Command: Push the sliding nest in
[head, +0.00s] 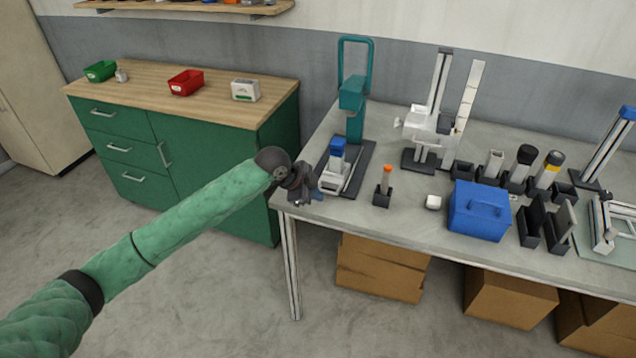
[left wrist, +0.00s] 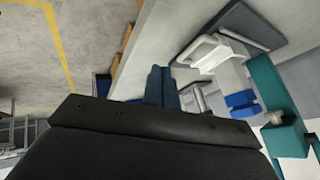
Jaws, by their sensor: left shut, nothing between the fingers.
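The teal press (head: 352,98) stands on a dark base plate (head: 361,163) at the left end of the grey bench. The white sliding nest (head: 333,182) sits at the front left of that plate, out from under the press head. It carries an upright white piece with a blue cap (head: 338,147). In the left wrist view the nest (left wrist: 205,52) shows its white handle loop, with the blue cap (left wrist: 240,98) below. My left gripper (head: 318,195) is shut and empty at the bench's front left edge, close in front of the nest; contact cannot be told. My right gripper is out of view.
A white stand (head: 430,125) is behind. A green cabinet (head: 200,150) is at the left, with a floor gap beside the bench.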

